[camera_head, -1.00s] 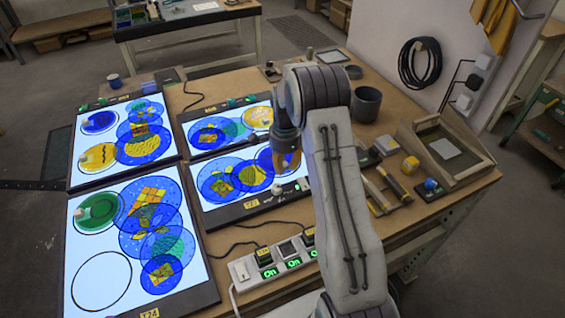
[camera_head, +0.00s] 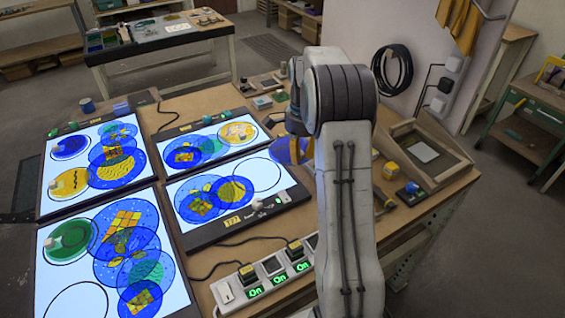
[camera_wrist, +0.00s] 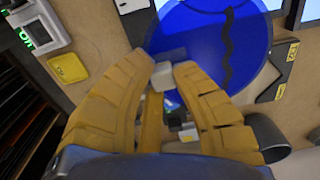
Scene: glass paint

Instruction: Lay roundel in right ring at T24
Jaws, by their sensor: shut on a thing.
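My gripper (camera_head: 298,128) is shut on the small pale knob of a blue glass roundel (camera_head: 283,155), right of the near right light panel. The wrist view shows the roundel (camera_wrist: 195,30) as deep blue with a dark wavy line, under my fingertips (camera_wrist: 166,78). My arm hides part of it in the head view. The near left light panel (camera_head: 54,276) bears a T24 label in the earlier frame; that label is outside the current head view. Its empty black ring (camera_head: 44,303) lies at lower left, cut by the picture edge, below a green roundel (camera_head: 75,246).
The near right panel (camera_head: 211,236) has an empty ring (camera_head: 281,176) at its right. Two more lit panels stand behind. A power strip (camera_head: 262,286) with cables lies in front. A wooden tray (camera_head: 446,176) and small tools stand at right.

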